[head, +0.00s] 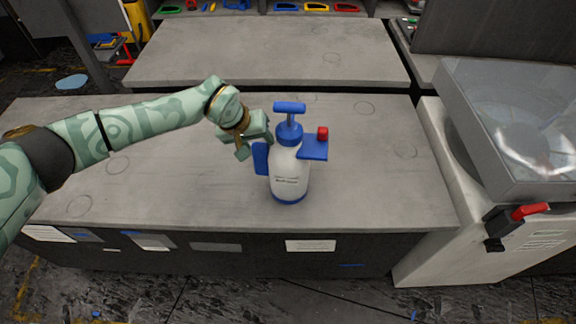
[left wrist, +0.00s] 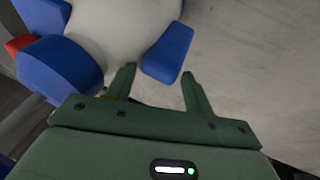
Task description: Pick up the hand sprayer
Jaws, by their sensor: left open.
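The hand sprayer (head: 289,172) stands upright on the near grey worktop (head: 380,190). It has a white bottle, a blue base, a blue pump handle on top, a red-tipped blue nozzle at its right and a blue grip at its left. My left gripper (head: 249,150) is at the sprayer's left, by the blue grip. In the left wrist view, my open left gripper (left wrist: 157,72) has its fingertips on either side of the blue grip (left wrist: 168,52). I cannot tell whether they touch it. My right gripper is not in view.
A second grey worktop (head: 270,52) lies behind, across a narrow gap. A white machine with a clear lid (head: 520,110) and a red-handled lever (head: 530,211) stands at the right. The near worktop is otherwise clear.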

